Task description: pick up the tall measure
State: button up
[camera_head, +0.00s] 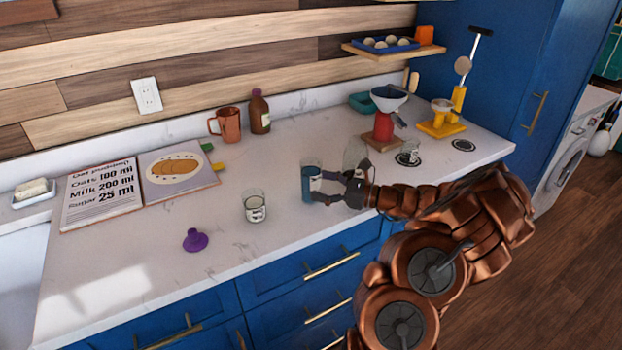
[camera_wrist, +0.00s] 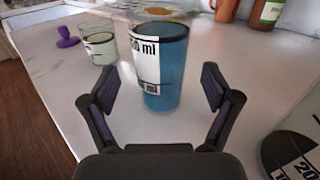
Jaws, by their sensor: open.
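A tall measure (camera_wrist: 168,70) with blue contents and a white ml label stands upright on the counter. In the head view this blue measure (camera_head: 309,184) is partly hidden by my gripper (camera_head: 325,188). In the wrist view my gripper (camera_wrist: 157,92) is open, with one finger to each side of the blue measure and a visible gap on both sides. Its fingers do not appear to touch it. A shorter clear measure (camera_head: 255,206) stands to the left; it also shows in the wrist view (camera_wrist: 99,44).
Another clear measure (camera_head: 355,152) stands close behind my gripper; a labelled glass (camera_wrist: 292,158) fills the wrist view's lower right. The front-left counter is mostly clear.

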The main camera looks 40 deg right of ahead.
aim_at(311, 173)
jog(key=shift+p+x, duration=0.35)
jog(key=shift+x, duration=1.25)
jog(key=shift+f, duration=0.1)
jog(key=shift+c, duration=0.4)
jog(key=c, duration=1.4)
jog(key=shift+r, duration=0.25)
jog(key=shift+r+b, duration=0.7)
jog(key=shift+r, duration=0.8)
jog(key=s+a+r+b+v, duration=0.1)
jog(key=s+a+b+v, duration=0.1)
jog(key=v, duration=1.3)
jog(key=shift+s+a+r+b, duration=0.25)
jog(key=shift+b, duration=0.35)
